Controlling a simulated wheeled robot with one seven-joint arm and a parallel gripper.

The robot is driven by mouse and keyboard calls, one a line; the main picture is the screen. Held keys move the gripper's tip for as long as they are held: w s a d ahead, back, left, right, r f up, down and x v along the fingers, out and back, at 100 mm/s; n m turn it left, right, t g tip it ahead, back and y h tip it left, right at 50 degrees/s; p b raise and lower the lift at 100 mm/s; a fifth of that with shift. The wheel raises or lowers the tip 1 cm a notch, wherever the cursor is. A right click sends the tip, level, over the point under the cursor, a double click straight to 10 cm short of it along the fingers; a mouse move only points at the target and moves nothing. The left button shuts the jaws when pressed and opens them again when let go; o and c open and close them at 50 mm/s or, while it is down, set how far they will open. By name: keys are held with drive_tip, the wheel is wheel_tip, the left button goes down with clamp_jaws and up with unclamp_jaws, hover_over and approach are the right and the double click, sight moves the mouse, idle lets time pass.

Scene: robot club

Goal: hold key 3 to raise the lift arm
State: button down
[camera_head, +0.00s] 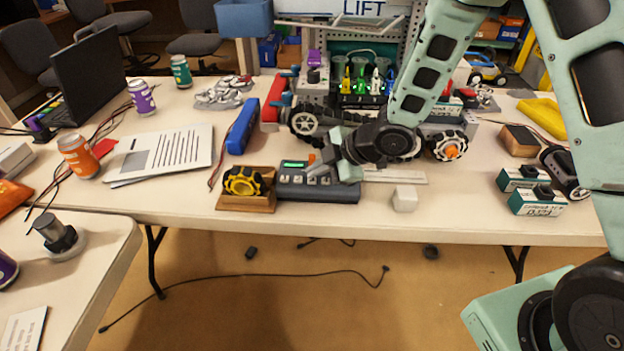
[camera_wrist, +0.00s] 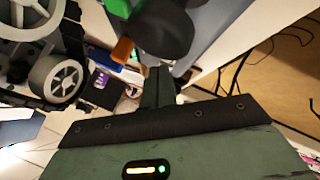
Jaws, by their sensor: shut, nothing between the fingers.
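The key box (camera_head: 340,194) is a dark grey control pad lying near the front edge of the table. It has a small green lit display (camera_head: 295,164) and a row of pale keys. Key numbers are too small to read. In the wrist view my gripper (camera_wrist: 158,85) covers the keys.
A yellow wheel in a wooden holder (camera_head: 243,187) sits left of the key box. A white block (camera_head: 405,198) is to its right. A blue battery-like bar (camera_head: 242,126) and papers (camera_head: 165,150) lie left. Teal boxes (camera_head: 537,201) stand right.

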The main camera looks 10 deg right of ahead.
drive_tip(key=shift+f+b, duration=0.35)
drive_tip(key=shift+f, duration=0.05)
idle(2.5)
drive_tip(key=shift+r, duration=0.1)
idle(0.5)
drive_tip(key=shift+r+p, duration=0.75)
wheel_tip(320, 180, up, 5)
drive_tip(key=p, duration=0.4)
idle(0.3)
